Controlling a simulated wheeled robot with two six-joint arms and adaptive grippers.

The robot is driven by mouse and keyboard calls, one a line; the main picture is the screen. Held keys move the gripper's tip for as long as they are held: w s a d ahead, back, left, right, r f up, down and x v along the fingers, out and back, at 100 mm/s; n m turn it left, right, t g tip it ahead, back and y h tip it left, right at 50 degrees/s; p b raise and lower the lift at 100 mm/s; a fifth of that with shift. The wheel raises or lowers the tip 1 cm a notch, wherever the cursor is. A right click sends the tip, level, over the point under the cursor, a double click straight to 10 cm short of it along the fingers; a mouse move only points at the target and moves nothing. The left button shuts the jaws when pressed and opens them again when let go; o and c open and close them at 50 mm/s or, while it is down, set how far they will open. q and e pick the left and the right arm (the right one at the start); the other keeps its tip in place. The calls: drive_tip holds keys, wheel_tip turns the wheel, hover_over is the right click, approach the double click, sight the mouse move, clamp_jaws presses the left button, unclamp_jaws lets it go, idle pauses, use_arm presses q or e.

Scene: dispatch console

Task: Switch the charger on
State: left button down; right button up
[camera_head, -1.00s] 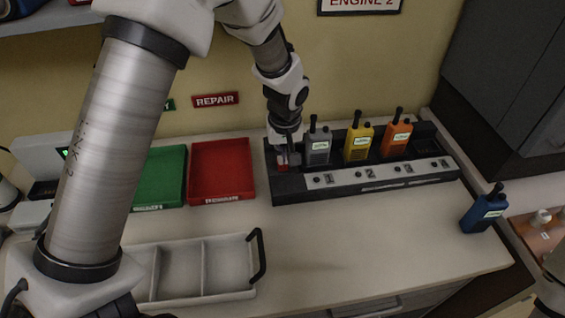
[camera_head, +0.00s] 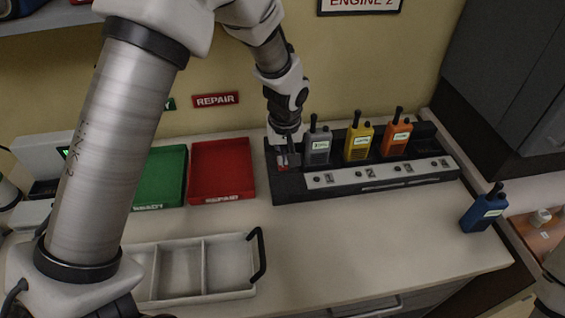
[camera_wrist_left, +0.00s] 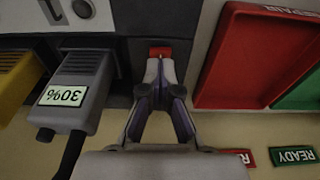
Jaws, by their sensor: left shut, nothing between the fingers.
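The charger (camera_head: 330,180) is a long black base with a grey numbered strip, standing against the back wall. A red switch (camera_head: 283,169) is at its left end; the wrist view also shows it (camera_wrist_left: 160,52). My left gripper (camera_head: 284,161) is over that end of the charger, pointing down. In the wrist view its fingertips (camera_wrist_left: 158,66) are together and empty, right at the near edge of the red switch. I cannot tell whether they touch it. The fingers partly hide the switch, and its on or off position is not clear.
Grey (camera_head: 318,148), yellow (camera_head: 358,143) and orange (camera_head: 396,138) radios stand in the charger, the grey one close beside my gripper. A blue radio (camera_head: 483,210) stands at the right table edge. Red (camera_head: 222,172) and green (camera_head: 160,175) trays and a divided carrier (camera_head: 203,270) are left.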

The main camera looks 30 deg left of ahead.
sight(284, 167)
use_arm(q)
drive_tip(key=shift+f+b, duration=0.6)
drive_tip(key=shift+f, duration=0.35)
idle(0.3)
drive_tip(key=shift+r, duration=0.15)
wheel_tip(284, 167, up, 7)
drive_tip(key=p, duration=0.6)
